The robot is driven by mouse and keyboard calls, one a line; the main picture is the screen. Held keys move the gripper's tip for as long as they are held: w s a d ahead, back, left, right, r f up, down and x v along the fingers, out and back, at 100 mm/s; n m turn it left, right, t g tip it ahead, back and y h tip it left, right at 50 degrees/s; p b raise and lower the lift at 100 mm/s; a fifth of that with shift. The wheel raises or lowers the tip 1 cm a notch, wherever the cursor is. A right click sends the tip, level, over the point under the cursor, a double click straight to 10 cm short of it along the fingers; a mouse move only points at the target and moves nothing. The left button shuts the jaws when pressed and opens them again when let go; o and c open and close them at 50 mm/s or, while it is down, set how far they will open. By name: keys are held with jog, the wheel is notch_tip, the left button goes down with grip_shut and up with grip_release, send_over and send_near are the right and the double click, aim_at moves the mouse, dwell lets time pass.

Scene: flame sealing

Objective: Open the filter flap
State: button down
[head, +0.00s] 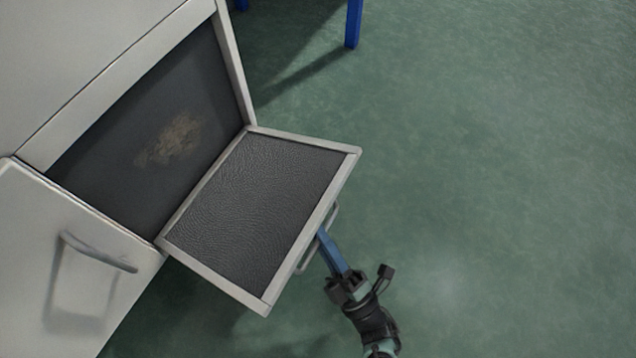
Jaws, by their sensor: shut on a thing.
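The filter flap (258,207) is a light-framed panel with a dark textured inner face. It is swung down and outward from the cabinet, hinged along its lower edge at the opening (150,125). A metal bar handle (303,262) sits on the flap's outer side, partly hidden by the flap edge. My gripper (327,240) comes from the lower right, its blue fingers shut on the handle at the flap's outer edge. The exact finger contact is partly hidden by the flap.
The light grey cabinet (95,55) fills the upper left. Inside the opening is a dark surface with a brownish dusty patch (170,138). A closed door with a handle (97,251) is at lower left. A blue leg (354,22) stands at the top. The green floor at right is clear.

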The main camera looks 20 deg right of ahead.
jog(key=shift+w+f, duration=0.1)
jog(key=shift+f, duration=0.4)
jog(key=shift+a, duration=0.1)
jog(key=c, duration=0.9)
grip_release()
jog(key=shift+s, duration=0.2)
